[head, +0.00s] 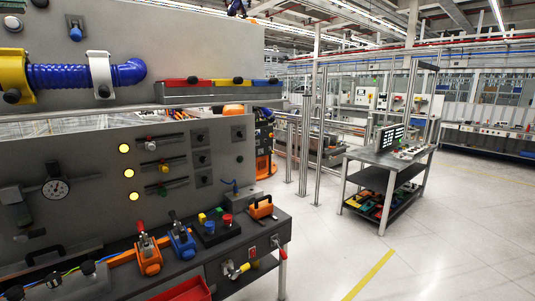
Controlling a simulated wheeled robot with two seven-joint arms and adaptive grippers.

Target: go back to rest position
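Neither of my grippers shows in the head view, so where they are and whether they hold anything cannot be seen. A grey drive unit panel (90,150) fills the left side. It carries a blue corrugated hose (60,76), a round dial gauge (55,189) and three lit yellow lamps (127,172). On its bench ledge stand an orange lever block (148,254), a blue lever block (182,242) and a box with coloured buttons (215,228).
Red, yellow and blue bins (222,83) sit on a shelf along the panel. A work table (385,162) with a screen stands at the right. The light floor (450,225) in front of it is open, with a yellow line (370,275).

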